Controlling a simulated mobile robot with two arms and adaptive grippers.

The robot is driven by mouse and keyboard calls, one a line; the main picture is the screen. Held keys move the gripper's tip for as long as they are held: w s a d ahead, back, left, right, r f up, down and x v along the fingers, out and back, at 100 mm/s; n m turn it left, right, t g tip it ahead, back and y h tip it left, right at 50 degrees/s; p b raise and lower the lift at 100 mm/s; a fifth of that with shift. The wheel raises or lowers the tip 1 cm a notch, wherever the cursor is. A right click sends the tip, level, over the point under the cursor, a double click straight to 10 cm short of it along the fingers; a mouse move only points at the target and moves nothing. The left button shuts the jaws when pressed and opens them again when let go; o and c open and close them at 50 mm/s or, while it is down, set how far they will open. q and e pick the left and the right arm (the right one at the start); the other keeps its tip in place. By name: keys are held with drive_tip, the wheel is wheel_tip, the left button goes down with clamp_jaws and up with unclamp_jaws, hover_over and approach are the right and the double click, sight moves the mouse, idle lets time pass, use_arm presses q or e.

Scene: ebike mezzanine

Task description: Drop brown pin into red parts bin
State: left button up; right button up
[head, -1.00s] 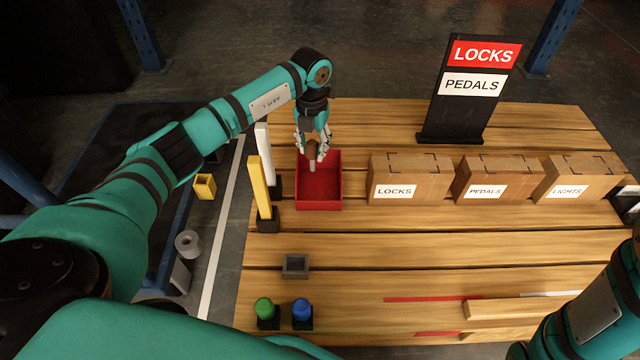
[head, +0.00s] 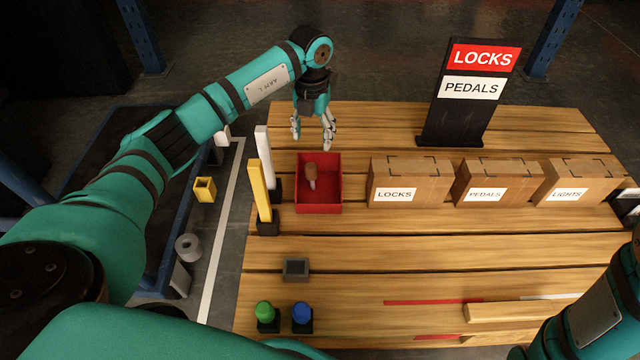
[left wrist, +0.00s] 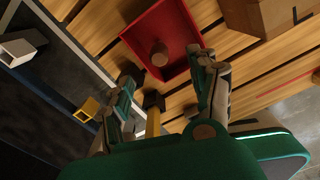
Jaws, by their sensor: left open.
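The brown pin (head: 311,171) is inside the red parts bin (head: 330,203) on the wooden table. Its wide brown end points up or away and a paler shaft shows below it. In the left wrist view the pin (left wrist: 159,54) also shows within the red bin (left wrist: 178,17). My left gripper (head: 313,139) is open and empty, above and just behind the bin's far edge, apart from the pin. Its spread fingers show in the left wrist view (left wrist: 165,100). Part of my right arm shows at the lower right, but its gripper is out of view.
Yellow (head: 259,190) and white (head: 263,150) posts stand just left of the bin. Boxes labelled LOCKS (head: 408,182), PEDALS (head: 495,183) and LIGHTS (head: 577,182) stand to the right. A black sign (head: 465,95) rises behind. The table's middle is clear.

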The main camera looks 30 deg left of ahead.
use_arm(q)
wheel_tip(320, 180, up, 7)
idle(0.3)
drive_tip(key=shift+f, duration=0.1)
